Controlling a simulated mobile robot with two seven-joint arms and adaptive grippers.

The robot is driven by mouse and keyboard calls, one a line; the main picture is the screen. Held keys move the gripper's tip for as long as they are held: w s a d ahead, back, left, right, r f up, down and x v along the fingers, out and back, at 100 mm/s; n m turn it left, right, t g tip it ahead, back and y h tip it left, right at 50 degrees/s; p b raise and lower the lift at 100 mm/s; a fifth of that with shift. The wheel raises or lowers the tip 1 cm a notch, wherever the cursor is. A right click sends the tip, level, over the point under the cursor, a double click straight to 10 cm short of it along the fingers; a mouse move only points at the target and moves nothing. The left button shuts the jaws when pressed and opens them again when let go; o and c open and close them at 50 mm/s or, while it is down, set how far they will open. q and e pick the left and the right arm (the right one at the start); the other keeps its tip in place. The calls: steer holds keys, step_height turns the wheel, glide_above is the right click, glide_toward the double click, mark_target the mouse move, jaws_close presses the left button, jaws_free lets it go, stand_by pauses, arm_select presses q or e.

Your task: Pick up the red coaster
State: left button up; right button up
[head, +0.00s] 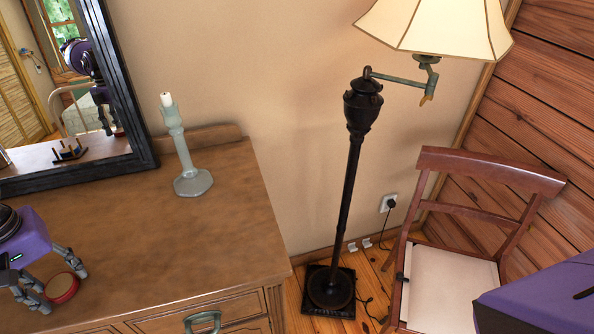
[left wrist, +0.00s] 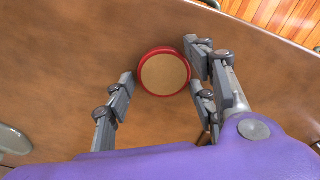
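The red coaster (head: 62,288) is a round disc with a red rim and a tan top. It lies near the left part of the wooden dresser top (head: 130,235). My left gripper (head: 58,286) is open above the dresser, with its fingers on either side of the coaster. In the left wrist view the coaster (left wrist: 164,74) sits between the spread fingertips of the left gripper (left wrist: 162,74). A small gap shows at the left finger; the right fingers are very close to the rim, and I cannot tell whether they touch. My right gripper is not in view.
A grey-green candlestick (head: 190,182) with a white candle stands at the dresser's back. A dark-framed mirror (head: 148,130) stands to its left. A black floor lamp (head: 345,190) and a wooden chair (head: 490,165) are to the right. The dresser's middle is clear.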

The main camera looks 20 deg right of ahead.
arm_select(q)
steer(key=c, duration=0.7)
steer(key=shift+r, duration=0.15)
